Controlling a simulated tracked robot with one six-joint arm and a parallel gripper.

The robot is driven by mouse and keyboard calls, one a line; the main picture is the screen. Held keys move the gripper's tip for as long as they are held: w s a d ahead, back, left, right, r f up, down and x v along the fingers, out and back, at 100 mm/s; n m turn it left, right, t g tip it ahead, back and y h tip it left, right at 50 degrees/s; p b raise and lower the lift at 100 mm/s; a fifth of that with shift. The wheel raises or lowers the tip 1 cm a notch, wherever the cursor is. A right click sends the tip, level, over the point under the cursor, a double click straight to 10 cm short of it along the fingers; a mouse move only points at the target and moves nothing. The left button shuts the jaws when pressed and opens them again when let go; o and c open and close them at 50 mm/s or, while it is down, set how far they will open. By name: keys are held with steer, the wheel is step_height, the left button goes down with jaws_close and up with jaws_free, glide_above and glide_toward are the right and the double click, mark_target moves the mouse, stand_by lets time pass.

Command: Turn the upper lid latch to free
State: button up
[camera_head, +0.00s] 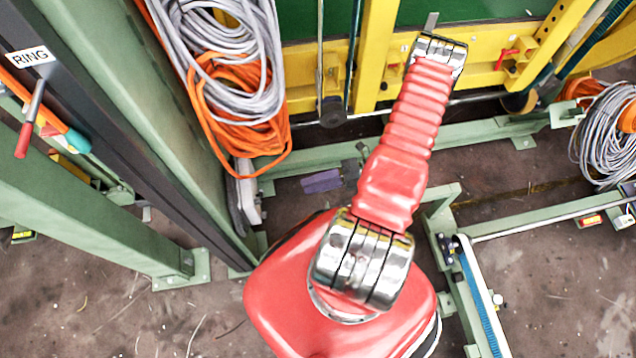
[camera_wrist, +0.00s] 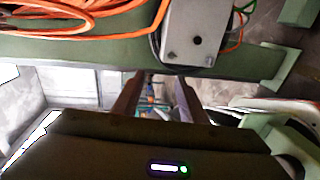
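My gripper (camera_wrist: 158,80) shows in the wrist view with its two dark fingers apart and a clear gap between them; nothing is held. A grey box (camera_wrist: 197,30) with a dark hole and bolts lies just beyond the fingertips, to the upper right. I cannot make out the upper lid latch with certainty in either view. In the head view a small red handle (camera_head: 507,58) sits on the yellow frame (camera_head: 470,75); I cannot tell if it is a latch. My red arm reaches up toward this frame, and its far end hides part of it.
Orange cables (camera_wrist: 60,18) hang along a green beam (camera_wrist: 90,50) in the wrist view. In the head view, grey and orange cable coils (camera_head: 240,100) hang at upper left and another coil (camera_head: 605,130) at right. Green floor rails (camera_head: 480,130) cross below the yellow frame.

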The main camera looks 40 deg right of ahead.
steer(key=shift+v, duration=0.75)
steer(key=shift+f, duration=0.1)
